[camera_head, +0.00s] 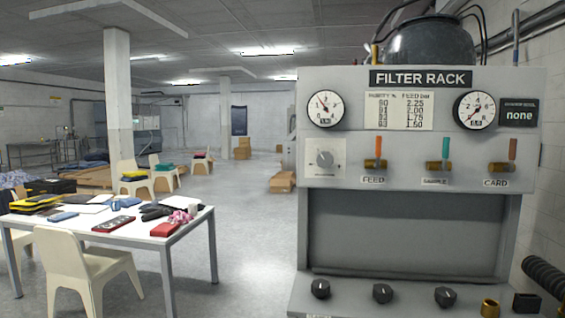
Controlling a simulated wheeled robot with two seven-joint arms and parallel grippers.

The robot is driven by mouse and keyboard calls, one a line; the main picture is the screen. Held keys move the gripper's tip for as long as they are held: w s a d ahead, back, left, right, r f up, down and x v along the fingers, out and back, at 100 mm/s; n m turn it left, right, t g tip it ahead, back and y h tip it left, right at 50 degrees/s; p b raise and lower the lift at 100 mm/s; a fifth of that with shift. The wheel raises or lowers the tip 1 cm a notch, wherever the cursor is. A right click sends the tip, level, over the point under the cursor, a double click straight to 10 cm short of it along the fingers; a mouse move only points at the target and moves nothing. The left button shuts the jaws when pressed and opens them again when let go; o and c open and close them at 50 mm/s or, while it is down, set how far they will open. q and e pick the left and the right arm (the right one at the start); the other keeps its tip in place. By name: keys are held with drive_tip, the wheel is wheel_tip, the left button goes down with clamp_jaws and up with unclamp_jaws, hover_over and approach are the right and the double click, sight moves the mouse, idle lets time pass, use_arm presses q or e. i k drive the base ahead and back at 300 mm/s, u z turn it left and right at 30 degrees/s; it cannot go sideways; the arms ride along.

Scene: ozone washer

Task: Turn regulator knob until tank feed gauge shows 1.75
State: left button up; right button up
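The filter rack (420,78) stands close on the right, a grey panel. A round grey knob (325,158) sits on a pale plate at the panel's left; its small lettering is unreadable. A white gauge (326,109) is above it, its needle pointing up-left and its small readout looking like 1.5. A second gauge (475,110) at the right has its needle toward lower left and a readout resembling 0.0. I cannot read which is the tank feed gauge. Neither of my grippers is in view.
Levers labelled FEED (374,160), SAMPLE (439,163) and CARD (502,163) line the panel. A chart (399,111) lists feed values; a display (519,115) reads "none". Three black knobs (382,293) sit on the lower ledge. A cluttered table (140,238) and chair (75,262) stand left; floor between is clear.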

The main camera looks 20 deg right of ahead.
sight(324, 160)
drive_tip(key=u, duration=0.75)
drive_tip(key=i, duration=0.95)
drive_tip(key=z, duration=1)
